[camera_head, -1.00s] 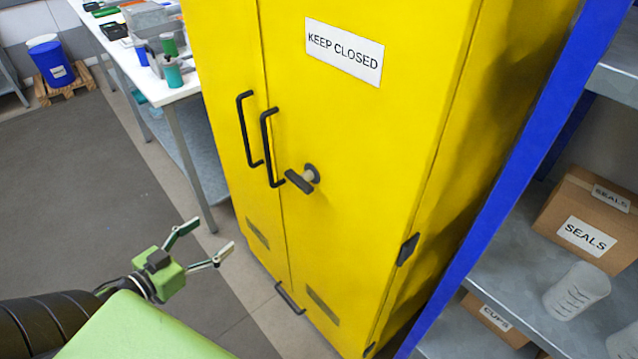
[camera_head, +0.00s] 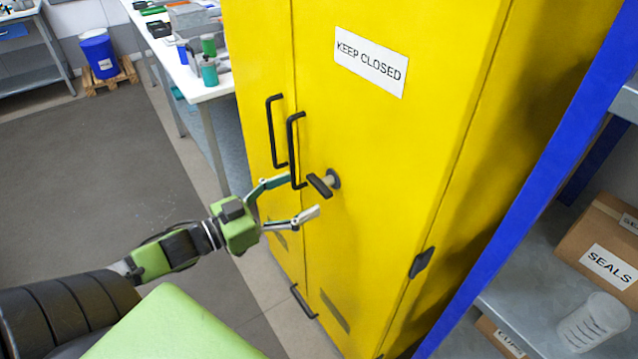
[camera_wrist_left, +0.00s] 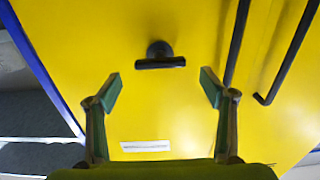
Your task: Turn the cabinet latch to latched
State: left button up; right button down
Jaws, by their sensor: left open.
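The yellow cabinet (camera_head: 390,160) stands upright with both doors shut. Its latch (camera_head: 321,184) is a dark T-shaped handle on a short stem, on the right door beside the two black pull handles. In the head view the latch bar slants down to the right. In the left wrist view the latch (camera_wrist_left: 160,62) lies ahead, centred between the fingers, its bar looking horizontal there. My left gripper (camera_head: 303,197) is open and empty, just short of the latch and apart from it. It also shows in the left wrist view (camera_wrist_left: 160,82). My right gripper is not seen.
The black pull handles (camera_head: 297,150) stick out left of the latch, close to my upper finger. A blue-framed shelf (camera_head: 535,165) with a SEALS box (camera_head: 608,262) stands right. A white table (camera_head: 190,80) with several items is at the back left.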

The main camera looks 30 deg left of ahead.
aim_at(315, 186)
pick_arm(q)
jog(key=shift+x, duration=3.15)
jog(key=c, duration=1.1)
